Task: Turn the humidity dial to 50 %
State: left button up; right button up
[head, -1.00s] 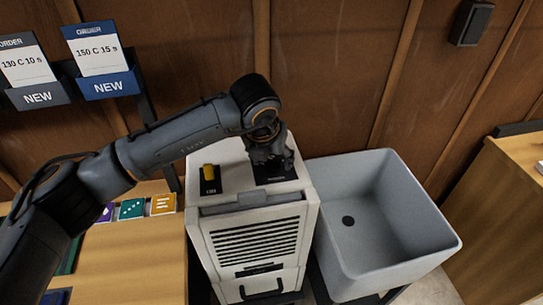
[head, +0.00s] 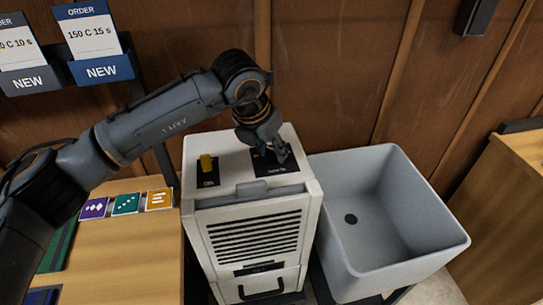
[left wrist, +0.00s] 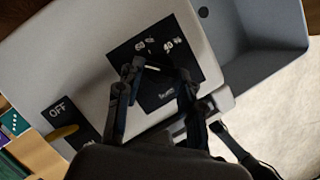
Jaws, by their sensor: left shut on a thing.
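The white dehumidifier-like cabinet (head: 252,205) stands left of the sink. On its top is a black dial plate (head: 276,168) with white markings, which also shows in the left wrist view (left wrist: 195,68). One marking there looks like 40 %; another is hard to read. My left gripper (head: 279,155) is down at this plate, shut on the humidity dial. In the left wrist view its fingers (left wrist: 160,82) stand over the plate. My right gripper is not in view.
A yellow switch (head: 207,162) on a black plate sits left of the dial. A grey sink (head: 430,245) adjoins on the right. A wooden table (head: 120,250) with coloured tiles is at left.

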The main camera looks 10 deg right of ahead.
pick_arm(q)
jog(key=shift+w+a+f+m+h+b, duration=0.15)
jog(key=shift+m+h+b, duration=0.15)
jog(key=shift+m+b, duration=0.55)
jog(key=shift+m+g, duration=0.5)
jog(key=shift+m, duration=0.55)
jog(key=shift+w+m+g+h+b, duration=0.25)
jog(key=shift+m+g+b, duration=0.25)
jog(key=shift+m, duration=0.7)
jog(key=shift+r+m+g, duration=0.2)
jog(key=shift+m+g, duration=0.2)
jog(key=shift+m, duration=0.8)
jog(key=o, duration=1.2)
jog(key=shift+c, duration=0.2)
